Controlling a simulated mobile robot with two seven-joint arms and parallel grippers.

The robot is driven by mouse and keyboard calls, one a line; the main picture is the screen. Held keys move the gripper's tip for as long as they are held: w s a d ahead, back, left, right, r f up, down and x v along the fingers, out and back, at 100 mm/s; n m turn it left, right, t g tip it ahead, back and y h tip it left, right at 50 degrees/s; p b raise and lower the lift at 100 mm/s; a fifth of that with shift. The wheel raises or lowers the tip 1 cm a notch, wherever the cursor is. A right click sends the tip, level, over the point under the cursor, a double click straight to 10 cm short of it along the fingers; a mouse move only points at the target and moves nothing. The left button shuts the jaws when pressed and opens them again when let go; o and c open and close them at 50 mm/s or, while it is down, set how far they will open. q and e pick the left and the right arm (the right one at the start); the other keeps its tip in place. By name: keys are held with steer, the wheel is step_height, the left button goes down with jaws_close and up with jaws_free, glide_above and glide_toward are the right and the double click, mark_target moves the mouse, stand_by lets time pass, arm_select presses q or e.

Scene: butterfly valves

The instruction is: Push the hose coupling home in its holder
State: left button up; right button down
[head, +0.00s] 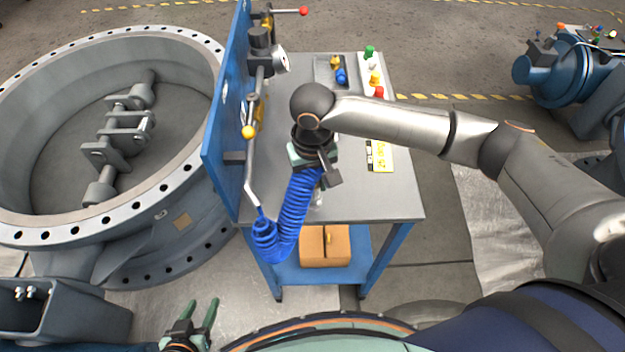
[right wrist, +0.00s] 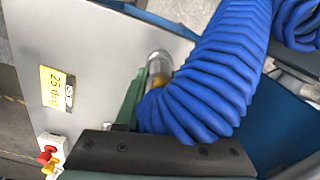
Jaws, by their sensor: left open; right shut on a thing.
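The blue coiled hose (head: 292,215) hangs from the blue panel's pipe and rises to my right gripper (head: 322,172), above the front of the grey bench. The gripper is shut on the hose coupling at the hose's end; the hand hides most of the coupling. In the right wrist view the hose (right wrist: 215,75) fills the middle, beside a green finger (right wrist: 130,100). A brass-coloured part (right wrist: 160,78) shows at a round grey metal piece (right wrist: 158,57), perhaps the holder. I cannot tell how deep the coupling sits. My left gripper (head: 207,312) is open and empty, low in front of the bench.
The grey bench top (head: 385,205) has a yellow label (head: 380,156), a tray (head: 333,72) and coloured buttons (head: 375,80) farther back. A blue upright panel (head: 225,120) with pipework bounds its left side. A cardboard box (head: 325,245) sits on the lower shelf.

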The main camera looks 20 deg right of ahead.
steer(key=shift+f, duration=0.1)
jaws_free()
stand_by(0.6)
steer(key=shift+r, duration=3.8)
